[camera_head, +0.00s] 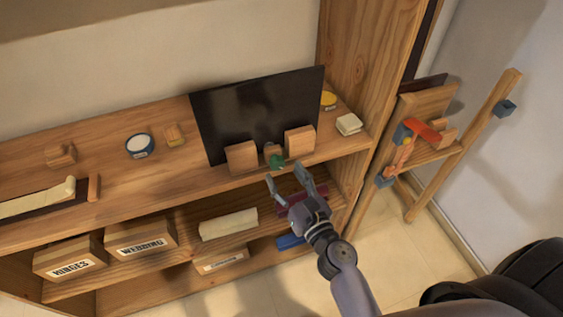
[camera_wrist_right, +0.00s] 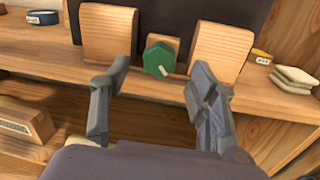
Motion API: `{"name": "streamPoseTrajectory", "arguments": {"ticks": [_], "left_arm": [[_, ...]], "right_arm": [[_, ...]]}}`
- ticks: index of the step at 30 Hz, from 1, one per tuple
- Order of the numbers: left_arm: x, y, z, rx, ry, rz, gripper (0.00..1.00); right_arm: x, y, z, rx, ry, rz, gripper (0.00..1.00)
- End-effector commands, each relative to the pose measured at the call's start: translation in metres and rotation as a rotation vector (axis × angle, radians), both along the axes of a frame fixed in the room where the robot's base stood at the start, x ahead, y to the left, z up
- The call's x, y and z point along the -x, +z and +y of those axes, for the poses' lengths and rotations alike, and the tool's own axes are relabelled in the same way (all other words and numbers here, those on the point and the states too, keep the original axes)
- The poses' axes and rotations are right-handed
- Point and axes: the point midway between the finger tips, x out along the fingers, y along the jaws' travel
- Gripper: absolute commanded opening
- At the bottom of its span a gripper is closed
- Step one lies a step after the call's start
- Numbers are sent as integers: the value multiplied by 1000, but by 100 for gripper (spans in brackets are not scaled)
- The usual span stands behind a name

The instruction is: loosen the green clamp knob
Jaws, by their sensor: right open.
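The green clamp knob (camera_head: 276,162) sits at the shelf's front edge, between two wooden blocks, the left block (camera_head: 242,157) and the right block (camera_head: 300,141). A dark panel (camera_head: 240,110) stands upright behind them. In the right wrist view the knob (camera_wrist_right: 159,59) is a faceted green disc, fully visible between the blocks. My right gripper (camera_head: 291,190) is open and empty, in front of and slightly below the knob. In the wrist view its fingers (camera_wrist_right: 158,85) are spread to either side of the knob, apart from it. My left gripper is not in view.
On the shelf (camera_head: 120,195) lie a round blue-and-white tin (camera_head: 140,145), a yellow tin (camera_head: 328,100) and a pale stack (camera_head: 349,124). A wooden stand (camera_head: 435,150) with coloured clamps is at the right. The air before the knob is clear.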

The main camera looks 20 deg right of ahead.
Motion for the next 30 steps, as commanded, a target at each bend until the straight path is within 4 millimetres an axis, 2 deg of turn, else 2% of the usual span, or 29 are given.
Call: {"name": "streamPoseTrajectory", "arguments": {"ticks": [1,6,17,30], "left_arm": [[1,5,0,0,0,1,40],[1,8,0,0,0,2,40],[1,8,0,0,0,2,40],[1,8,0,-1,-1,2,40]], "right_arm": [[-8,2,1,0,1,-1,54],[-24,1,3,0,0,0,54],[-29,-1,4,0,0,0,54],[-28,0,4,0,0,0,26]]}}
